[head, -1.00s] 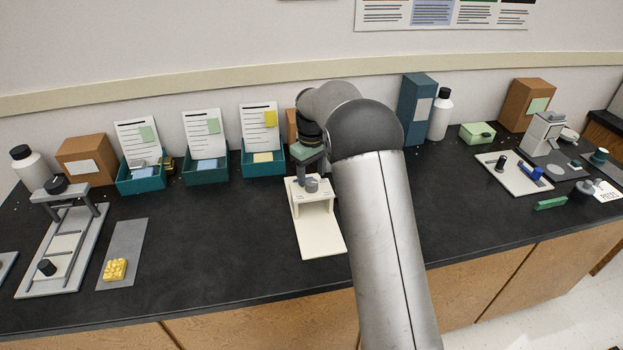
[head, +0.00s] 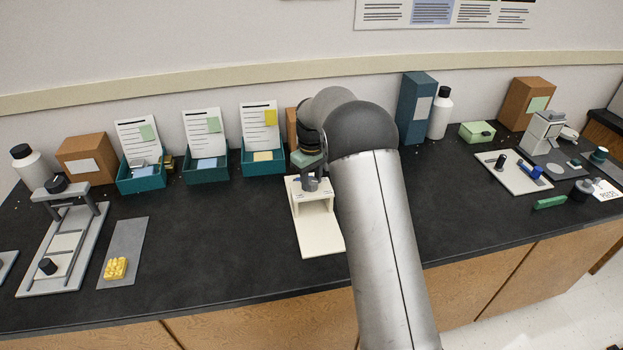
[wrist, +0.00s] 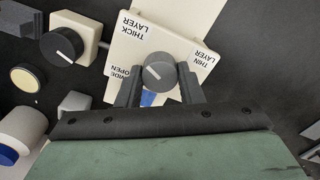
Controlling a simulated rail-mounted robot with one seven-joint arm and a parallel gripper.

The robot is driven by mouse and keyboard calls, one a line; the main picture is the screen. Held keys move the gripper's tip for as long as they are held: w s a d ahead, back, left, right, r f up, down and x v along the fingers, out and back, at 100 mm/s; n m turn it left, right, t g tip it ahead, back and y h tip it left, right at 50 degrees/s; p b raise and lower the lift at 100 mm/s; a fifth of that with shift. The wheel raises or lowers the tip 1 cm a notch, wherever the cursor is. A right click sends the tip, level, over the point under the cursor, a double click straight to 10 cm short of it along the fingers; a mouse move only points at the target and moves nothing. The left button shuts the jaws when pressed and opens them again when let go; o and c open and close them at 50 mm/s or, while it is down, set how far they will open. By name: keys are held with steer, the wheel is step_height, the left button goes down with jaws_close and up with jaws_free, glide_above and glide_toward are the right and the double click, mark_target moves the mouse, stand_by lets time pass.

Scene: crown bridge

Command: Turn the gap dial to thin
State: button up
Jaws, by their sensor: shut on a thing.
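The grey round gap dial (wrist: 160,71) sits on a cream plate (wrist: 190,22) in the wrist view, with a thin pale line on its top. The plate reads THICK LAYER at upper left, THIN LAYER at right and WIDE OPEN at lower left. I cannot tell surely which label the line points to. My gripper (wrist: 159,76) is shut on the dial, one finger on each side. In the head view, my gripper (head: 311,172) is over the top of the cream device (head: 318,232), which stands on the black bench; my gripper partly hides the dial there.
A cream box with a black knob (wrist: 62,45) lies left in the wrist view. Teal trays (head: 207,173) with cards stand behind to the left. A grey frame (head: 62,250) stands farther left. A white board (head: 514,175) with small parts is at right.

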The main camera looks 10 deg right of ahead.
mark_target(312, 181)
steer(key=shift+m, duration=0.4)
steer(key=m, duration=0.5)
steer(key=shift+m, duration=0.3)
steer(key=m, duration=0.5)
steer(key=shift+m, duration=0.3)
steer(key=o, duration=1)
steer(key=shift+c, duration=0.2)
step_height(312, 181, up, 18)
steer(key=shift+f+b, duration=0.25)
steer(key=shift+b, duration=0.2)
